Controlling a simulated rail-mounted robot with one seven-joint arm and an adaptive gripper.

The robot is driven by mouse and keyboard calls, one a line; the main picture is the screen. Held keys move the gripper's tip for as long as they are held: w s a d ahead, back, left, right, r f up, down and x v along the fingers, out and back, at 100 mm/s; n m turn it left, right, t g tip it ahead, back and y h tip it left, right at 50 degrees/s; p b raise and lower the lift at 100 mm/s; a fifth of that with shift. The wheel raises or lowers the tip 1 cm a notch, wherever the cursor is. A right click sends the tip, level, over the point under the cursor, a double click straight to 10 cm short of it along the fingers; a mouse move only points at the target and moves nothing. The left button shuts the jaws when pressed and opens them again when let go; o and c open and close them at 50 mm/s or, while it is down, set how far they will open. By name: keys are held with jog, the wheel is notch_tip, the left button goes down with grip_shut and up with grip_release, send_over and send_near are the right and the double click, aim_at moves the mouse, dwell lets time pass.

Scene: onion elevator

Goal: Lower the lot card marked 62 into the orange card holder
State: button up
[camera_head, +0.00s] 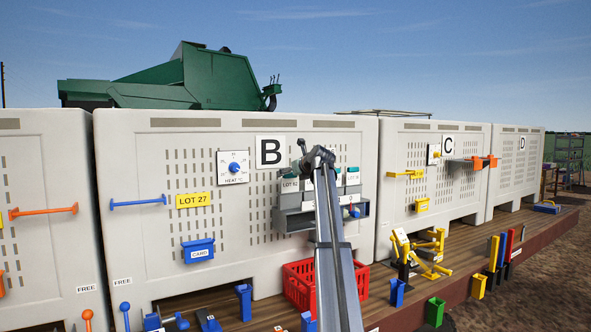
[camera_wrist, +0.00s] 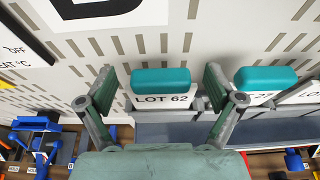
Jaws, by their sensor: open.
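The lot card marked 62 (camera_wrist: 164,101) stands in a grey rack (camera_head: 294,221) on bin B, with a teal grip (camera_wrist: 160,82) along its top. Its label also shows in the head view (camera_head: 290,185), left of my arm. My gripper (camera_wrist: 160,92) is open, with one finger on each side of the teal grip; I cannot tell whether either finger touches it. In the head view my arm hides part of the rack and cards. An orange piece (camera_head: 2,287), cut off by the left edge of the head view, may be the orange card holder.
Another teal-topped card (camera_wrist: 265,80) stands just right of my right finger. A blue card holder (camera_head: 198,250) and a yellow LOT 27 sign (camera_head: 194,200) are on bin B. A blue rail (camera_head: 139,202) and an orange rail (camera_head: 43,210) stick out at left. A red crate (camera_head: 300,284) stands below.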

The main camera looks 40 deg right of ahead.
jog(key=shift+w+f, duration=0.2)
jog(key=shift+w, duration=0.2)
jog(key=c, duration=1.3)
jog(key=shift+o, duration=0.2)
jog(key=shift+r, duration=0.1)
jog(key=shift+r+p, duration=2.7)
jog(key=shift+r, duration=1.75)
